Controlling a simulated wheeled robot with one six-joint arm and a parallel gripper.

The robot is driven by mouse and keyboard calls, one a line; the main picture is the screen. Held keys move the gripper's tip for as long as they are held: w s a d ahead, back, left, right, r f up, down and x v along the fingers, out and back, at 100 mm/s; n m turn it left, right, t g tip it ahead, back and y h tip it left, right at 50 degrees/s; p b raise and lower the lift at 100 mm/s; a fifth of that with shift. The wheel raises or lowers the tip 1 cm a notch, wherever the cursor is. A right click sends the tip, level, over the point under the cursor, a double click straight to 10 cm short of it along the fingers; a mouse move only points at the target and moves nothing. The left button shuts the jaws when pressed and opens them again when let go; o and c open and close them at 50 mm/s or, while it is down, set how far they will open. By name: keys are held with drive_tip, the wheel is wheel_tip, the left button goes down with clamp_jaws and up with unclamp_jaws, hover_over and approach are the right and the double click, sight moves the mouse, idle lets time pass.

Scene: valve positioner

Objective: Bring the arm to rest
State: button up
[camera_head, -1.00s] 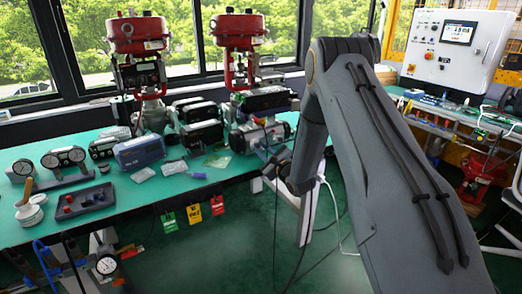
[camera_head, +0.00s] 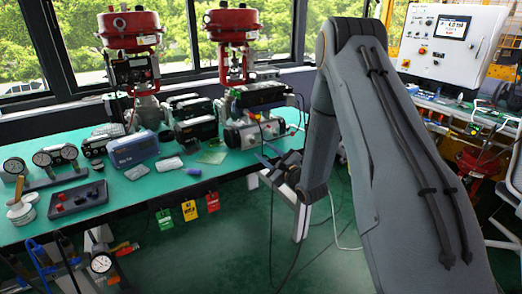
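My arm (camera_head: 385,150) fills the right middle of the head view, its elbow high and its forearm hanging down. My gripper (camera_head: 273,163) is at the end of the wrist, near the front edge of the green bench. It is small and dark, and I cannot tell whether its fingers are open or shut. I see nothing clearly held in it. Part of the bench behind the arm is hidden.
The green bench (camera_head: 150,190) carries two red-topped valves (camera_head: 130,28) (camera_head: 232,22), a blue box (camera_head: 133,149), gauges (camera_head: 42,160) and a dark tray (camera_head: 78,198). Colored tags (camera_head: 189,210) hang from its front edge. A control panel (camera_head: 448,40) stands right. Open green floor lies in front.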

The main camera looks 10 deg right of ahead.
drive_tip(key=shift+s+d, duration=0.1)
drive_tip(key=shift+s, duration=0.25)
drive_tip(key=s+a+r+n+g+h, duration=0.1)
drive_tip(key=s+n+g, duration=0.7)
drive_tip(key=s, duration=1.2)
drive_tip(key=s+a+r+n+g+h+p, duration=0.1)
drive_tip(key=s+r+n+g+h, duration=0.3)
drive_tip(key=s+n+g, duration=0.5)
drive_tip(key=s+n, duration=0.8)
drive_tip(key=s, duration=0.3)
drive_tip(key=shift+s+a+r+h, duration=0.15)
drive_tip(key=shift+s+a+h, duration=0.15)
drive_tip(key=shift+s+a, duration=0.1)
